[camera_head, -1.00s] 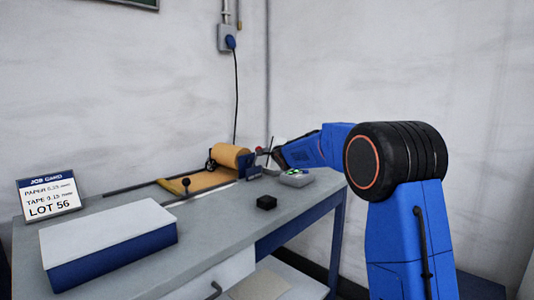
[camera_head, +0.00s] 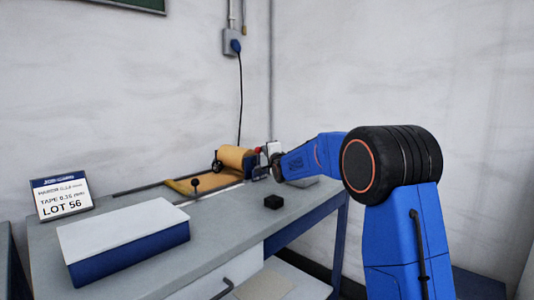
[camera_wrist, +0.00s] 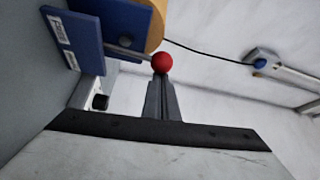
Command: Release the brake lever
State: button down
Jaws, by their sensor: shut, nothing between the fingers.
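The brake lever shows in the wrist view as a thin metal rod with a red ball knob (camera_wrist: 162,62), coming out of a blue bracket (camera_wrist: 75,38). In the head view the red knob (camera_head: 258,150) is small, at the right end of the orange roll (camera_head: 235,158). My gripper (camera_wrist: 161,82) is shut and empty, its grey fingers pointing at the knob. The fingertips appear right at or just below the knob; I cannot tell whether they touch it. In the head view my fingers are too small to make out.
On the bench (camera_head: 225,220) are a white-topped blue box (camera_head: 125,240), a small black block (camera_head: 273,202) and a job card stand (camera_head: 62,198). A black cable (camera_head: 240,100) hangs from a wall socket. The bench front between box and block is clear.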

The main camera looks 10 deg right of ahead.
aim_at(257, 148)
jog(key=a+n, duration=0.1)
jog(key=s+a+n+t, duration=0.1)
jog(key=shift+s+a+r+n, duration=0.15)
jog(key=shift+s+n, duration=0.1)
jog(key=shift+n, duration=0.15)
jog(key=shift+s+a, duration=0.45)
jog(key=shift+a, duration=0.1)
jog(key=shift+s+a+f, duration=0.25)
jog(key=shift+s+a, duration=0.1)
jog(key=shift+a, duration=0.15)
jog(key=shift+s+a+f, duration=0.25)
jog(key=shift+s+a, duration=0.1)
jog(key=shift+a, duration=0.1)
jog(key=shift+a+y, duration=0.1)
jog(key=shift+y, duration=0.3)
